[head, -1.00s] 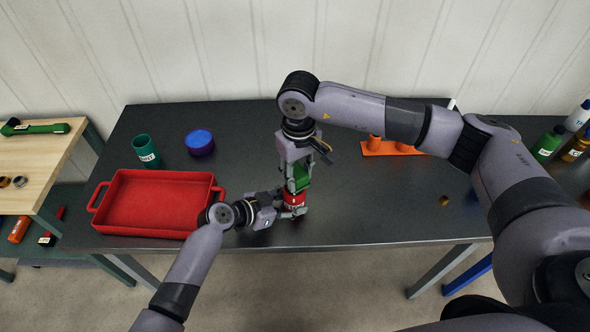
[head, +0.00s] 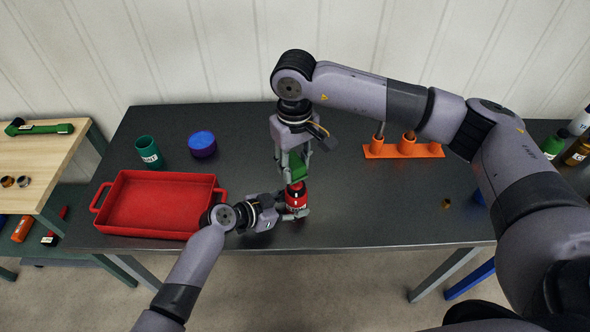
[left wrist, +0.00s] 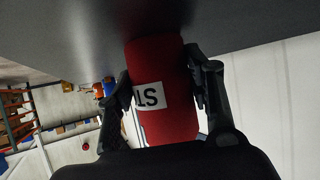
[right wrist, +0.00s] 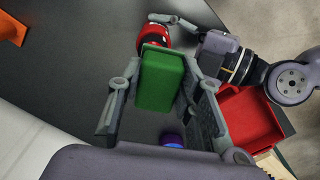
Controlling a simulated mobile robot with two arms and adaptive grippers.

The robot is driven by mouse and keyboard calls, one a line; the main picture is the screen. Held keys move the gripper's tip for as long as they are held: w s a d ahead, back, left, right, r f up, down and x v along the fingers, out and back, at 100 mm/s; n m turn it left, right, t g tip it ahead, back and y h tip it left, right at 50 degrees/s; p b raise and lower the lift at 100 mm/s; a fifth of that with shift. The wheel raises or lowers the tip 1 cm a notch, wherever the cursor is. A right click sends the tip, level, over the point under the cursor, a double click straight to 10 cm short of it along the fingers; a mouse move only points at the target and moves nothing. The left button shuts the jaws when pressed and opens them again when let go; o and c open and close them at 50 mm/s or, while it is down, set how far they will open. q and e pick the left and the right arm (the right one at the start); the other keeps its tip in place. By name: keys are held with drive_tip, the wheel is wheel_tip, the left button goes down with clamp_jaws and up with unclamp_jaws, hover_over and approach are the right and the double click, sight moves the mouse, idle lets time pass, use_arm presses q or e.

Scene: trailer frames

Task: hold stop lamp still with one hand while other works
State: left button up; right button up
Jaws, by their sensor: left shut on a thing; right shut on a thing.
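The stop lamp (head: 296,197) is a red can-like body standing on the dark table near its front edge. My right gripper (head: 295,165), pointing down, is shut on a green block (head: 298,168) just above the lamp. The right wrist view shows the block (right wrist: 160,80) between the fingers, hiding part of the lamp (right wrist: 153,36).
A red tray (head: 160,232) stands left of my left gripper. A green cup (head: 149,152) and a blue-purple round container (head: 202,144) stand behind it. An orange holder (head: 405,152) with posts is at the back right. The table's middle right is mostly clear.

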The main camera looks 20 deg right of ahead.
drive_tip(key=shift+r, duration=1.75)
use_arm(q)
drive_tip(key=o, duration=0.9)
drive_tip(key=shift+o, duration=0.2)
drive_tip(key=shift+a, duration=0.1)
